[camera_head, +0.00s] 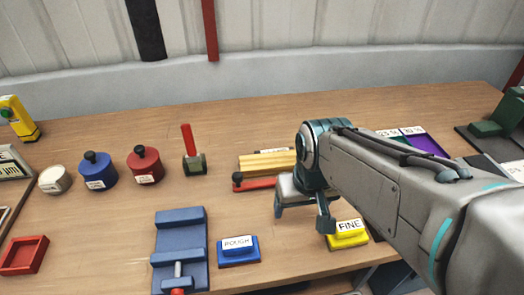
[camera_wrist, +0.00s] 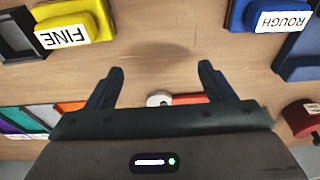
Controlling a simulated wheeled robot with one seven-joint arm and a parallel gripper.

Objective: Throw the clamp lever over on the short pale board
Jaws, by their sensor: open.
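A pale yellow board (camera_head: 266,163) lies on the bench left of my arm, with a label strip at its back edge. A red lever (camera_head: 258,184) with a dark knob (camera_head: 237,178) lies flat along its front side. In the wrist view the red lever (camera_wrist: 190,98) runs right from a pale round pivot (camera_wrist: 158,99), partly hidden by my gripper body. My gripper (camera_head: 302,209) is open and empty, pointing down over the bench beside the lever. Its two fingers (camera_wrist: 160,70) stand wide apart in the wrist view. The board's right end is hidden by my arm.
A blue ROUGH block (camera_head: 238,252) and yellow FINE block (camera_head: 347,236) sit near the front edge. A blue vise (camera_head: 180,250), a red-handled tool (camera_head: 192,150), and red (camera_head: 144,165) and blue (camera_head: 97,170) pots stand left. The bench between ROUGH and FINE is clear.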

